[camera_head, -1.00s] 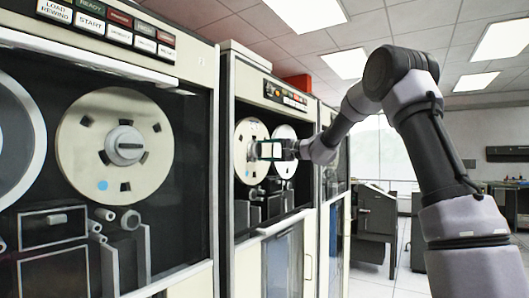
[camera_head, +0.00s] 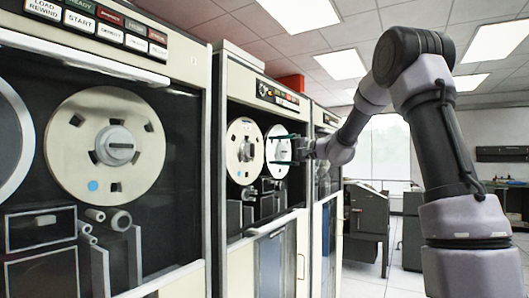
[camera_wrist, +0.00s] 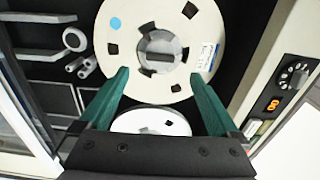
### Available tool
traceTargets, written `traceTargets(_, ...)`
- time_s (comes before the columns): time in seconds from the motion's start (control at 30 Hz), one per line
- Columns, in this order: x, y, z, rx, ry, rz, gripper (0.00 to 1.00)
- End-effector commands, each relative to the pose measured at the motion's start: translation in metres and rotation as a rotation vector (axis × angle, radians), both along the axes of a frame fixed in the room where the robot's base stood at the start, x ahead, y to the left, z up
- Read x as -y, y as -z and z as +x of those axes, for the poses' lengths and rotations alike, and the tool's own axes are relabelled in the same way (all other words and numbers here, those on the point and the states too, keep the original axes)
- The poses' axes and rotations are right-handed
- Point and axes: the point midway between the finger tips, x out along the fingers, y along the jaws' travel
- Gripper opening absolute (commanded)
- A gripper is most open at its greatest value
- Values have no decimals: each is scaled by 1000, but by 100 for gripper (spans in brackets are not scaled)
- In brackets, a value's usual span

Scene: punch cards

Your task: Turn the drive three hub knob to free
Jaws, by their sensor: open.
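In the head view, the second tape cabinet has a left reel (camera_head: 243,168) with a blue dot and a round hub knob (camera_head: 246,151). My gripper (camera_head: 271,149) is open and empty in front of the cabinet, at the right reel in the picture. In the wrist view, a white reel (camera_wrist: 205,25) with a blue dot carries the grey hub knob (camera_wrist: 160,43), with a dark bar across it. My teal fingers (camera_wrist: 159,74) stand wide apart, tips just below the knob in the picture. Contact cannot be told. I cannot read a drive number.
A second reel (camera_wrist: 150,120) shows between the fingers, partly hidden. A panel with a dial (camera_wrist: 294,75) and lit orange display is at the right of the wrist view. A nearer tape cabinet (camera_head: 202,150) fills the left of the head view. Open floor (camera_head: 365,282) lies right.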

Motion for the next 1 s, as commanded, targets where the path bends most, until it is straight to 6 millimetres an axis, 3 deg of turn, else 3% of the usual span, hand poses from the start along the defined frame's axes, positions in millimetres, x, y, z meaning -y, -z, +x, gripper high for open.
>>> traceTargets(0.23, 19, 0, -14, 0, 0, 0, 98)
traceTargets(0.77, 18, 0, -20, -3, -7, -13, 98)
traceTargets(0.87, 10, 0, -43, -24, -34, -70, 98)
traceTargets(1.0, -3, 10, -110, -87, -93, -246, 98)
